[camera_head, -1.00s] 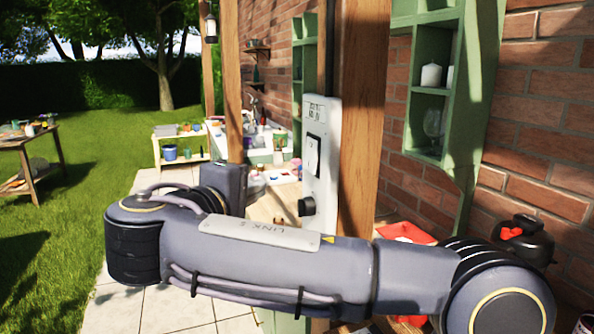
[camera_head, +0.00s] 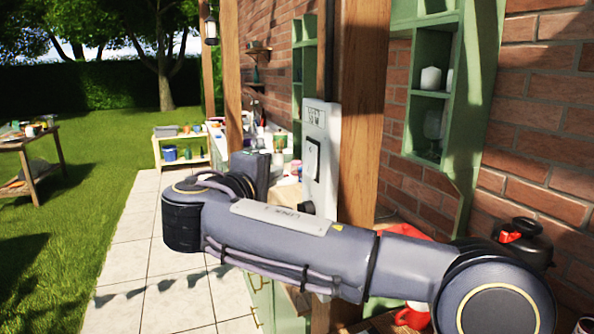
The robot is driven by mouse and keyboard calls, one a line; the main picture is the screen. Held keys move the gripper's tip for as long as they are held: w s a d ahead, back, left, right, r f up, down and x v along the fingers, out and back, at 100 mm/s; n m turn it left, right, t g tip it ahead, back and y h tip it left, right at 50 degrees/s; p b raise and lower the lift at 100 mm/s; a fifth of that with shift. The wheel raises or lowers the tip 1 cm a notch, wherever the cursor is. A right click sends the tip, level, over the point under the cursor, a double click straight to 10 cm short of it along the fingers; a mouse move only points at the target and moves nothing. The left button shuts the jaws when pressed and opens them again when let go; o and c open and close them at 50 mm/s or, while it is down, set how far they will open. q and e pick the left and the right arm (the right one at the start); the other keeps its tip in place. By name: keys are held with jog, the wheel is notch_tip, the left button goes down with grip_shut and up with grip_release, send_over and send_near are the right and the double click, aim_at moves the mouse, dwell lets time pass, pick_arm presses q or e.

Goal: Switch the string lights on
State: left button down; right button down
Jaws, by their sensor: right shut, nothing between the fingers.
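A pale switch panel (camera_head: 333,148) is fixed upright to the wooden post. It carries a white rocker switch (camera_head: 313,159) in a dark surround and a black round knob (camera_head: 307,208) below. My right gripper (camera_head: 264,162) is to the left of the panel, apart from the rocker in the picture. It is shut and empty; its fingertips are small and hard to make out. My right forearm crosses in front below and hides the panel's lower end. The string lights cannot be made out. My left gripper is out of view.
The wooden post (camera_head: 362,120) stands right behind the panel. Green shelves (camera_head: 440,100) with candles hang on the brick wall to the right. A dark kettle (camera_head: 525,240) and red cup (camera_head: 412,316) are below.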

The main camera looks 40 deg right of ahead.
aim_at(306, 171)
jog(key=d, duration=0.5)
jog(key=shift+s+f, duration=0.25)
jog(key=shift+d, duration=0.15)
jog(key=shift+d+f+b, duration=0.25)
jog(key=shift+f+b, duration=0.05)
jog(key=shift+f, duration=0.05)
jog(key=shift+r, duration=0.15)
